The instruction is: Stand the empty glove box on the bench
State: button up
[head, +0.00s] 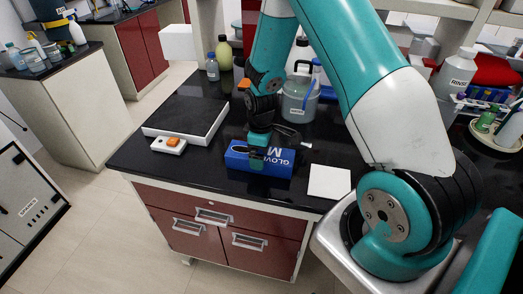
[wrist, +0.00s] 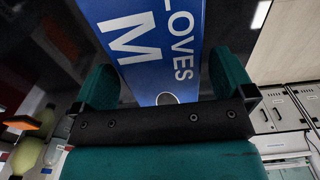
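The glove box (head: 238,160) is blue with white "GLOVES" and "M" lettering. In the head view it is at the front of the black bench (head: 200,178), low over or on the top; I cannot tell whether it rests there. My gripper (head: 258,152) is over the box and hides part of it. In the wrist view the box (wrist: 155,40) reaches between the fingers of my gripper (wrist: 163,85). The fingers are apart, one on each side of it. A narrow dark gap shows at the right finger; contact at the left is unclear.
A white square pad (head: 329,182) lies right of the box. A black-topped white plate (head: 187,118) and a small white device with an orange top (head: 169,145) lie left. A large clear jug (head: 298,100) and bottles stand behind.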

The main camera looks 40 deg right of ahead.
jog(key=shift+r, duration=0.1)
notch_tip(320, 180, up, 12)
jog(key=b, duration=0.3)
jog(key=s+a+r+y, duration=0.1)
jog(key=s+a+r, duration=0.3)
jog(key=a, duration=0.3)
jog(key=s+a+r+y, duration=0.1)
jog(key=s+a+r, duration=0.35)
jog(key=a, duration=0.25)
jog(key=s+a+r+y, duration=0.1)
jog(key=s+a+r, duration=0.1)
jog(key=s, duration=0.4)
jog(key=s+a+r+y, duration=0.1)
jog(key=s+a+r, duration=0.1)
jog(key=s+a, duration=0.3)
jog(key=shift+s+a+r+m, duration=0.15)
jog(key=shift+s+a+m, duration=0.15)
jog(key=shift+s, duration=0.7)
